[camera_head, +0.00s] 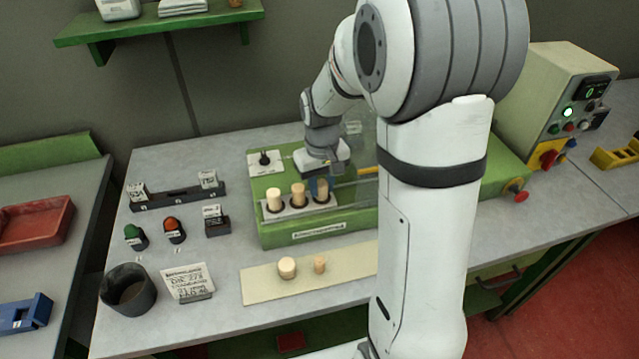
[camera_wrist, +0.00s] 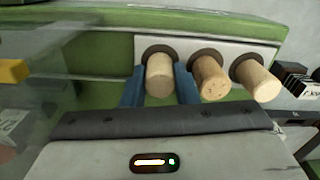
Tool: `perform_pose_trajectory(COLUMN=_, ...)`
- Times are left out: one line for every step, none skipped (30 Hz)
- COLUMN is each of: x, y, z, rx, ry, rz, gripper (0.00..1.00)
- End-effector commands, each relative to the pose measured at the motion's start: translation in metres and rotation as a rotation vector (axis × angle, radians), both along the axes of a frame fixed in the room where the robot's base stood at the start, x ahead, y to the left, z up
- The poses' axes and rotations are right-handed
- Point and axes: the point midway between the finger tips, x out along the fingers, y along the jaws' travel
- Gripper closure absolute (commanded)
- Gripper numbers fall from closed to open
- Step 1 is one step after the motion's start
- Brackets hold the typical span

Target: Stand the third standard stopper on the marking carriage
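The marking carriage (camera_head: 312,207), a pale plate on the green machine, holds three cork stoppers in a row. The left stopper (camera_head: 274,198) and middle stopper (camera_head: 298,194) stand free of my gripper. The right stopper in the head view is mostly hidden by my gripper (camera_head: 320,187). In the wrist view this third stopper (camera_wrist: 159,77) is the leftmost. It stands upright at its seat on the carriage (camera_wrist: 218,48), between the blue fingers of my gripper (camera_wrist: 160,85). The fingers lie close along both its sides; whether they press on it is unclear.
A pale mat (camera_head: 262,287) in front holds a wide stopper (camera_head: 287,267) and a thin one (camera_head: 320,264). A dark cup (camera_head: 128,289) and a written card (camera_head: 188,282) stand at left. A clear panel is beside my gripper. The neighbouring stopper (camera_wrist: 210,80) is very near one finger.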

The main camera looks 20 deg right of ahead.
Motion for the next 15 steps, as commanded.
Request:
perform_pose_trajectory(x=0.000, y=0.000, z=0.000, rx=0.000, ry=0.000, rz=0.000, gripper=0.70)
perform_pose_trajectory(x=0.000, y=0.000, z=0.000, rx=0.000, ry=0.000, rz=0.000, gripper=0.68)
perform_pose_trajectory(x=0.000, y=0.000, z=0.000, rx=0.000, ry=0.000, rz=0.000, gripper=0.64)
perform_pose_trajectory(x=0.000, y=0.000, z=0.000, rx=0.000, ry=0.000, rz=0.000, gripper=0.64)
perform_pose_trajectory(x=0.000, y=0.000, z=0.000, rx=0.000, ry=0.000, rz=0.001, gripper=0.64)
perform_pose_trajectory(x=0.000, y=0.000, z=0.000, rx=0.000, ry=0.000, rz=0.001, gripper=0.64)
perform_pose_trajectory(x=0.000, y=0.000, z=0.000, rx=0.000, ry=0.000, rz=0.001, gripper=0.64)
perform_pose_trajectory(x=0.000, y=0.000, z=0.000, rx=0.000, ry=0.000, rz=0.001, gripper=0.64)
perform_pose_trajectory(x=0.000, y=0.000, z=0.000, rx=0.000, ry=0.000, rz=0.001, gripper=0.64)
perform_pose_trajectory(x=0.000, y=0.000, z=0.000, rx=0.000, ry=0.000, rz=0.001, gripper=0.64)
perform_pose_trajectory(x=0.000, y=0.000, z=0.002, rx=0.000, ry=0.000, rz=0.001, gripper=0.64)
perform_pose_trajectory(x=0.000, y=0.001, z=0.004, rx=0.000, ry=0.000, rz=0.001, gripper=0.64)
perform_pose_trajectory(x=0.000, y=0.001, z=0.006, rx=0.000, ry=-0.001, rz=0.001, gripper=0.64)
perform_pose_trajectory(x=0.001, y=0.001, z=0.008, rx=0.000, ry=-0.002, rz=0.001, gripper=0.64)
perform_pose_trajectory(x=0.000, y=0.001, z=0.013, rx=0.000, ry=-0.002, rz=0.001, gripper=0.64)
